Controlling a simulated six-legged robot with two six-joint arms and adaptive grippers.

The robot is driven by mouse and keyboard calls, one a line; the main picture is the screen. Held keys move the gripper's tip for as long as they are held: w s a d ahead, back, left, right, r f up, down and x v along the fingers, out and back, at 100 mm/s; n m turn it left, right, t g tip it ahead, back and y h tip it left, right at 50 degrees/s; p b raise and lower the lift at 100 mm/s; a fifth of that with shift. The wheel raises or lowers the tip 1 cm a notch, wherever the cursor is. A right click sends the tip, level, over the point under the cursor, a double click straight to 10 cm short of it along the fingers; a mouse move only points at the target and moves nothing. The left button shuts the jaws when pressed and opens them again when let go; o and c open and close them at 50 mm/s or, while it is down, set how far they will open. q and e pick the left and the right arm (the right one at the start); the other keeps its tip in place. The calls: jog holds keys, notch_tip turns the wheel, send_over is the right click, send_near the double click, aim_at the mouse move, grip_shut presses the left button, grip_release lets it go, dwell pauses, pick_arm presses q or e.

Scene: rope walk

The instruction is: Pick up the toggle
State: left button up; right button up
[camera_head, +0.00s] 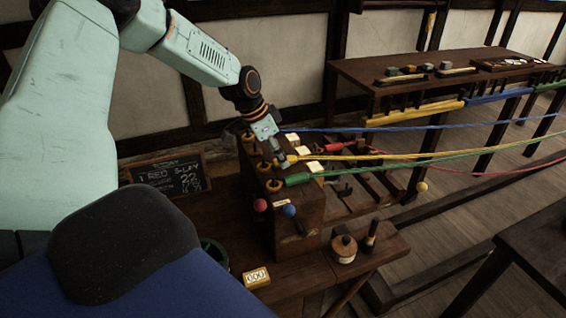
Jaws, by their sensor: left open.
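My left gripper (279,157) reaches down over the top of a dark wooden machine block (301,228), among its wooden hooks and coloured rope ends. Its jaws are open, and the tips are small and partly lost against the yellow and wooden parts there. I cannot make out for sure which piece is the toggle. A slim dark upright peg (370,237) stands on the bench (390,257) to the right of the block, apart from the gripper. A round wooden piece with a pale label (344,257) sits beside it. My right gripper is not in view.
Blue, yellow, green and red ropes (430,155) run right from the block. Red (260,205) and blue (289,211) balls are on its front. A yellow counter reading 000 (256,277) and a chalkboard (170,176) are nearby. A table (440,68) stands behind.

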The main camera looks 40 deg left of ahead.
pick_arm(q)
jog(key=shift+w+a+f, duration=0.1)
jog(key=shift+a+f, duration=0.05)
jog(key=shift+f, duration=0.3)
jog(key=shift+w+a+f, duration=0.1)
jog(key=shift+f, duration=0.35)
jog(key=shift+w+a+f, duration=0.15)
jog(key=shift+w+f, duration=0.05)
jog(key=shift+w, duration=0.1)
jog(key=shift+d+r, duration=0.1)
jog(key=shift+d, duration=0.2)
jog(key=shift+c, duration=0.8)
jog(key=shift+s+d+r, duration=0.1)
jog(key=shift+s+r, duration=0.1)
jog(key=shift+c, duration=1.4)
jog(key=shift+a+f, duration=0.2)
jog(key=shift+a, duration=0.1)
jog(key=c, duration=0.5)
jog(key=shift+w, duration=0.1)
jog(key=shift+c, duration=0.6)
jog(key=shift+d, duration=0.2)
